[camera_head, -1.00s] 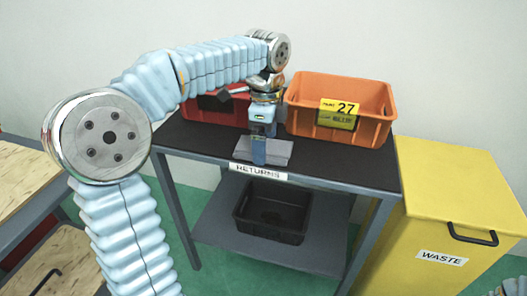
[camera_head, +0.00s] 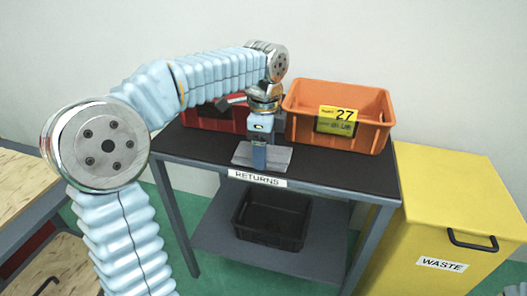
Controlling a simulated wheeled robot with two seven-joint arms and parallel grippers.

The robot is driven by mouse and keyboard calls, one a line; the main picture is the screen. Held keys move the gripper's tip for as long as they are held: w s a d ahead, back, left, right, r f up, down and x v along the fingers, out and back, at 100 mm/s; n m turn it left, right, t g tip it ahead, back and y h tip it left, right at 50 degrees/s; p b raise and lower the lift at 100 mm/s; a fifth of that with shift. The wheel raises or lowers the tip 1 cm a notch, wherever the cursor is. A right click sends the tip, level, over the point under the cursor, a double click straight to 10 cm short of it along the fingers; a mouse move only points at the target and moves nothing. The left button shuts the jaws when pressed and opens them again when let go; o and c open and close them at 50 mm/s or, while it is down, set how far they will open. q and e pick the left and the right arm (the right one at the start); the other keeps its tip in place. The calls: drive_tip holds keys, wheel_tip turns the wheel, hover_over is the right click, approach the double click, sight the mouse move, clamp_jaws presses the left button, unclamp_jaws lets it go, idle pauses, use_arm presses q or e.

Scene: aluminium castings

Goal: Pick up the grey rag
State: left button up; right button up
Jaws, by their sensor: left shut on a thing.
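The grey rag (camera_head: 279,158) lies flat and folded on the dark top of the returns table (camera_head: 345,172), near its front edge. My left gripper (camera_head: 260,160) points down over the middle of the rag and is shut on it. The gripper hides the rag's middle; the rag shows on both sides. I cannot tell whether the rag is clear of the tabletop. My right gripper is not in view.
A red crate (camera_head: 203,118) stands behind my left arm, and an orange crate (camera_head: 368,134) with label 27 stands to the right. A black bin (camera_head: 270,222) sits on the lower shelf. A yellow waste bin (camera_head: 440,200) stands at right.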

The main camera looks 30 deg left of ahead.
use_arm(q)
drive_tip(key=shift+r, duration=0.4)
wheel_tip(320, 180, up, 3)
drive_tip(key=shift+s+d+f, duration=0.1)
drive_tip(key=shift+s+d, duration=0.05)
drive_tip(key=s+d+r, duration=0.6)
drive_tip(key=s+r, duration=0.3)
drive_tip(key=s, duration=0.3)
drive_tip(key=shift+d, duration=0.25)
drive_tip(key=shift+r, duration=0.1)
